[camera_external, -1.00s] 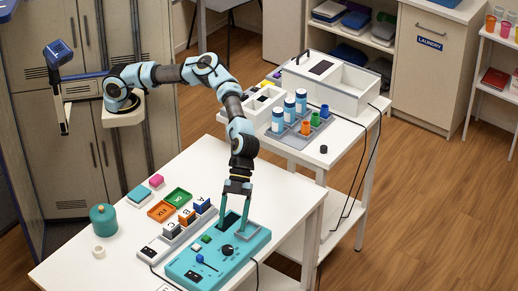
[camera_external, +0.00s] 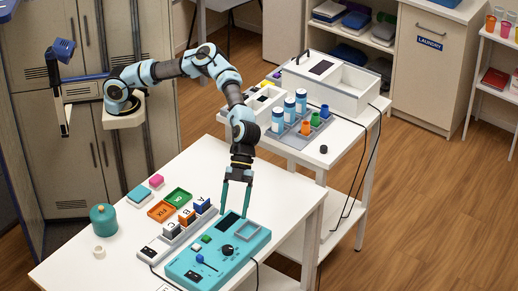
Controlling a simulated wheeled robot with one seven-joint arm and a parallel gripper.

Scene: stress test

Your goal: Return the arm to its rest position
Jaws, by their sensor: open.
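My gripper (camera_external: 236,211) points down over the back part of the teal control panel (camera_external: 219,254) on the near white table. Its two long teal fingers are apart, and I see nothing held between them. The fingertips are close to the panel's dark screen (camera_external: 229,223); I cannot tell whether they touch it. My arm reaches out from its mount at the left, arches over the table and bends down at the wrist.
A rack with blocks (camera_external: 187,219), an orange tray (camera_external: 161,211), a green tray (camera_external: 178,197) and a teal jar (camera_external: 103,219) stand left of the panel. A second table (camera_external: 337,140) behind holds blue-capped bottles (camera_external: 289,111) and a white box (camera_external: 335,82).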

